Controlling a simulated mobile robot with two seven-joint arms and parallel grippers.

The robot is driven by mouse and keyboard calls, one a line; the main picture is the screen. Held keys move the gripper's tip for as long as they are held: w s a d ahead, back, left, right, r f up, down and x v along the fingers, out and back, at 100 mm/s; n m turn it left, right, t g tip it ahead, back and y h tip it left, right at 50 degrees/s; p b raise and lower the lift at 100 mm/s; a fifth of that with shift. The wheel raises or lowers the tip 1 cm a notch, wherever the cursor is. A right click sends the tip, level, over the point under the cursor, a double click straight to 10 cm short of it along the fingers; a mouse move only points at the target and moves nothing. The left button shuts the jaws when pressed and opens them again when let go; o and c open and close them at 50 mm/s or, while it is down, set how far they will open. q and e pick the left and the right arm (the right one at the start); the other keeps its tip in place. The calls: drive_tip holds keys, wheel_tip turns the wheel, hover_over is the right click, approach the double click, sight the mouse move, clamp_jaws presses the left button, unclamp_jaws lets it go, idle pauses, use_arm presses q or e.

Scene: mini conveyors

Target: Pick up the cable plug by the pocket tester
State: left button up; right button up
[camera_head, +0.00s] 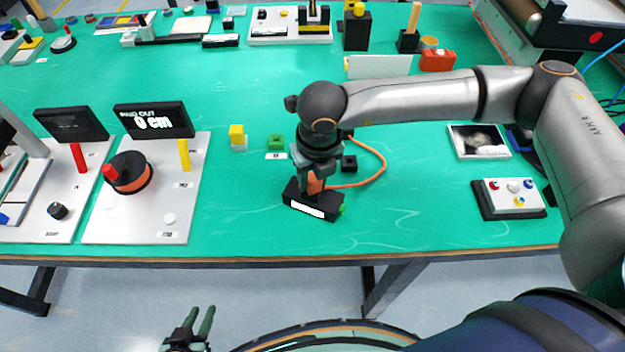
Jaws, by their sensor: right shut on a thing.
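The pocket tester (310,205) is a small black box with a blank white display and a green end, lying near the table's front edge. My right gripper (314,182) points down just above it, shut on the orange cable plug (315,186). The fingers partly hide the plug, and I cannot tell whether it touches the tester. An orange cable (381,160) loops from the plug to the right and back behind my wrist. My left gripper (201,315) is open and empty, low in front of the table.
A small black block (349,163) stands right of my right gripper. A button box (510,198) stands at right. Green table between is clear.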

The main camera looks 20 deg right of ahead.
clamp_jaws()
drive_tip(key=shift+r, duration=0.1)
